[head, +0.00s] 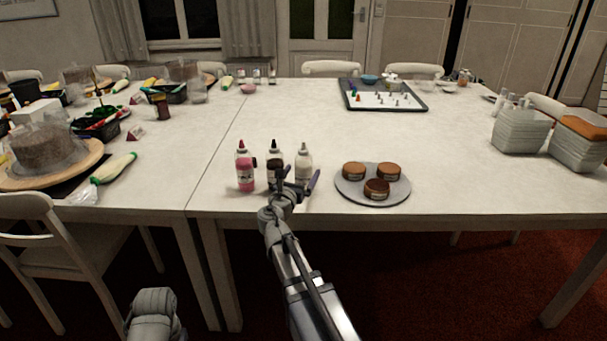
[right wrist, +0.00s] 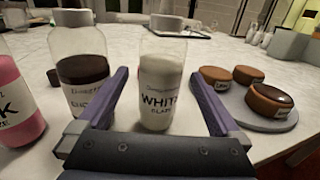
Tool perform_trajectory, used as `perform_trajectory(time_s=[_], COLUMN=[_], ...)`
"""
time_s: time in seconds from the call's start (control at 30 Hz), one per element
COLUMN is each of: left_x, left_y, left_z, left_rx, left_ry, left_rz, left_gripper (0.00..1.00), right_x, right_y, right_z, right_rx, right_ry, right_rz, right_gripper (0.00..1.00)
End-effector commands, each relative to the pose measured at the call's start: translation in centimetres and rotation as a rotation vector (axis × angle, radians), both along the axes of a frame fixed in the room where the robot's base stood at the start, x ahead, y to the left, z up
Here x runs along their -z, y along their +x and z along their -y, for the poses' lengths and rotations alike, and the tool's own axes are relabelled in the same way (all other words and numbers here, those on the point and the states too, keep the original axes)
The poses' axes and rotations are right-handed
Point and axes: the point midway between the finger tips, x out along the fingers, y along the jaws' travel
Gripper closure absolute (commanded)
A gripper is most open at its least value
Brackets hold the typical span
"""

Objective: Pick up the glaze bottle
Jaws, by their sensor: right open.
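Three glaze bottles stand upright in a row near the table's front edge: a pink one (head: 245,170) with a red tip, a dark brown one (head: 274,156) and a white one (head: 304,162). In the right wrist view, the white bottle (right wrist: 160,95) is labelled white glaze and shows between the open fingers of my right gripper (right wrist: 161,82). I cannot tell if either finger touches it. The dark bottle (right wrist: 83,70) is just left of the left finger, with the pink one (right wrist: 15,105) further left. My right gripper (head: 297,178) also shows in the head view. My left gripper is not visible.
A round grey plate (head: 346,190) with three small brown cakes lies right of the bottles. A green-and-white piping bag (head: 115,168) and a cake turntable (head: 90,155) are at left. White containers (head: 521,133) stand at right.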

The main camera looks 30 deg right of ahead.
Motion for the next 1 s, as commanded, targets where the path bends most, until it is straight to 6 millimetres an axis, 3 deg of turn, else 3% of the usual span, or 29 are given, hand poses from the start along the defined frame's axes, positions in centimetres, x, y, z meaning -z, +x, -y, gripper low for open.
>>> perform_trajectory(time_s=[0.17, 0.4, 0.9, 1.0], left_x=[0.0, 0.0, 0.0, 0.0], left_y=[0.0, 0.0, 0.0, 0.0], left_z=[0.0, 0.0, 0.0, 0.0], left_rx=[0.0, 0.0, 0.0, 0.0], left_ry=[0.0, 0.0, 0.0, 0.0], left_rz=[0.0, 0.0, 0.0, 0.0], left_gripper=[0.5, 0.5, 0.5, 0.5], right_x=[0.0, 0.0, 0.0, 0.0], right_y=[1.7, 1.7, 1.7, 1.7], right_z=[1.9, 2.0, 2.0, 2.0], right_rx=[0.002, 0.0, 0.0, 0.0], right_ry=[0.0, 0.0, 0.001, 0.0], right_rz=[0.0, 0.0, 0.001, 0.0], right_gripper=[0.0, 0.01, 0.57, 0.58])
